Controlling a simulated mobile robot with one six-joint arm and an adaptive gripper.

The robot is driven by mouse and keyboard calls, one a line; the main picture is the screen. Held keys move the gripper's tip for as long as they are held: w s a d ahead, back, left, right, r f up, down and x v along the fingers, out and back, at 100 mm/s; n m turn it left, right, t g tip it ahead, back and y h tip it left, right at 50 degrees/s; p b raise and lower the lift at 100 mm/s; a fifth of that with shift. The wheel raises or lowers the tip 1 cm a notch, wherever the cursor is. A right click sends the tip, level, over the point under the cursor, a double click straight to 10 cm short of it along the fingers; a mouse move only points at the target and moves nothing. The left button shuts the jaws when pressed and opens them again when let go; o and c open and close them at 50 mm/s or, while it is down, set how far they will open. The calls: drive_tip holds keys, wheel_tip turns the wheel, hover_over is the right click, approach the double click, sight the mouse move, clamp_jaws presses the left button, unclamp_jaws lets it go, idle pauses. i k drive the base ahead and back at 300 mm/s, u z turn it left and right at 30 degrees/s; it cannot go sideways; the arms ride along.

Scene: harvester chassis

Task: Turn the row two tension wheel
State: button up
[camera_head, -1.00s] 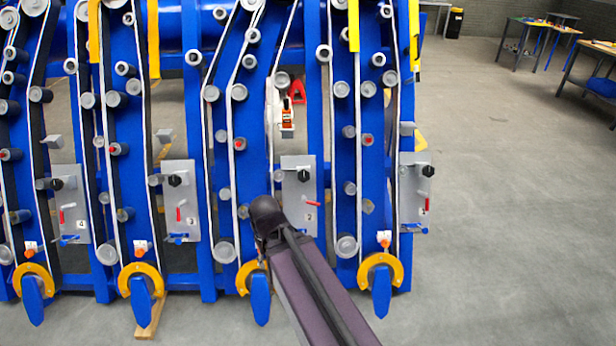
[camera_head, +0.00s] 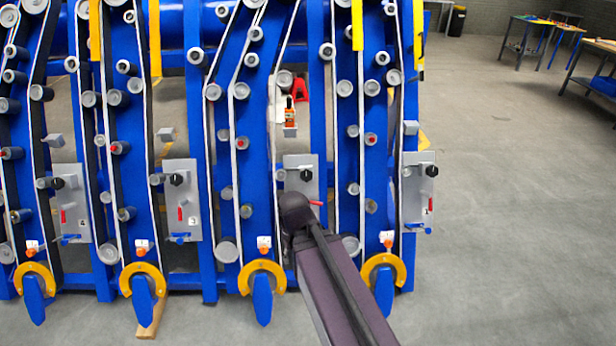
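The row two plate (camera_head: 291,162) is a grey panel right of the middle, with a black knob (camera_head: 306,175) on its upper part and a red lever (camera_head: 316,203) below. I cannot tell for sure which part is the tension wheel. My dark arm rises from the lower right, and its rounded end covers the plate's lower part and its number. My gripper is not visible; the arm link hides whatever is beyond it. I cannot tell whether anything touches the plate.
Similar plates stand on both sides: row three (camera_head: 181,222), row four (camera_head: 70,190) and one at the right (camera_head: 416,205). Blue posts, grey rollers and white belts surround them. Yellow hooks (camera_head: 262,270) line the bottom. The floor (camera_head: 500,220) at right is clear; workbenches stand far back.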

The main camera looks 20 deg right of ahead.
sight(306, 175)
drive_tip(key=u, duration=0.05)
drive_tip(key=i, duration=1)
drive_tip(key=z, duration=0.05)
